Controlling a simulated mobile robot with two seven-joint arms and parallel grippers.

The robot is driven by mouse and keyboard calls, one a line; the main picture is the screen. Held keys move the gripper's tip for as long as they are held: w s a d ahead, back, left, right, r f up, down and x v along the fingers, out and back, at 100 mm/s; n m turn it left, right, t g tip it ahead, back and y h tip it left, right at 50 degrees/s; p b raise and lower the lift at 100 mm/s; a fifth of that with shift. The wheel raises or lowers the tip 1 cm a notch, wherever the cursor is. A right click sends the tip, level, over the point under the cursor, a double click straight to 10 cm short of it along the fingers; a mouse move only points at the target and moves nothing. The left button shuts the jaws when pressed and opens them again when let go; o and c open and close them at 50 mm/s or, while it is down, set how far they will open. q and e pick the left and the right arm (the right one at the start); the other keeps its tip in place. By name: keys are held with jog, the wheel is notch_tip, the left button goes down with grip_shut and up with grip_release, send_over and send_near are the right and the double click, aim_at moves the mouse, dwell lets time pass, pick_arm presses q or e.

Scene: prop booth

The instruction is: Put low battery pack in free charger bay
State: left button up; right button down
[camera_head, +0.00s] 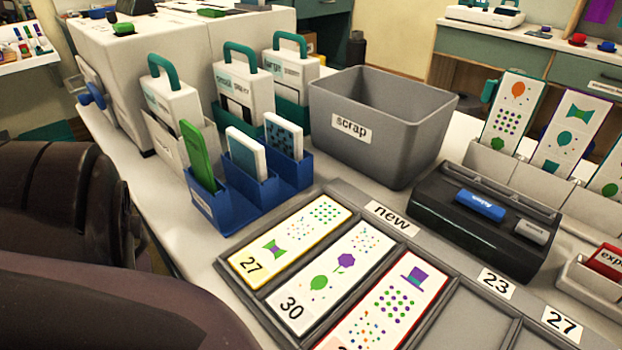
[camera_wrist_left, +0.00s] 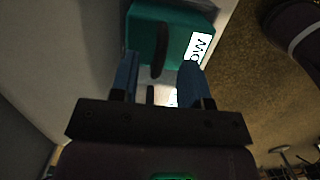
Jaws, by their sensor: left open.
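In the left wrist view a teal block (camera_wrist_left: 173,22) has a dark upright bar, perhaps a handle, on its near face. Its white label (camera_wrist_left: 200,45) is upside down, partly cut off, and seems to read "low"; I take it for the low battery pack. My left gripper (camera_wrist_left: 160,72) is open, with its blue fingers to either side of the bar. I cannot tell whether they touch it. In the head view this block and the left gripper are hidden or out of frame. My right gripper is not in view. I cannot make out a charger bay.
A grey scrap bin (camera_head: 420,125), a blue divided holder (camera_head: 222,207) and a black unit (camera_head: 470,248) stand on the table. The grey tray of cards (camera_head: 432,262) fills the front. A white machine (camera_head: 105,70) stands at the back left.

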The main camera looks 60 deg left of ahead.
pick_arm(q)
notch_tip(320, 180, up, 9)
jog(key=a+p, duration=0.1)
jog(key=p, duration=0.3)
jog(key=shift+f, duration=0.2)
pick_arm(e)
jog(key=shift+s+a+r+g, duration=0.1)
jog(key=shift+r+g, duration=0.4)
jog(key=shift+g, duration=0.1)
pick_arm(q)
jog(key=shift+s, duration=0.1)
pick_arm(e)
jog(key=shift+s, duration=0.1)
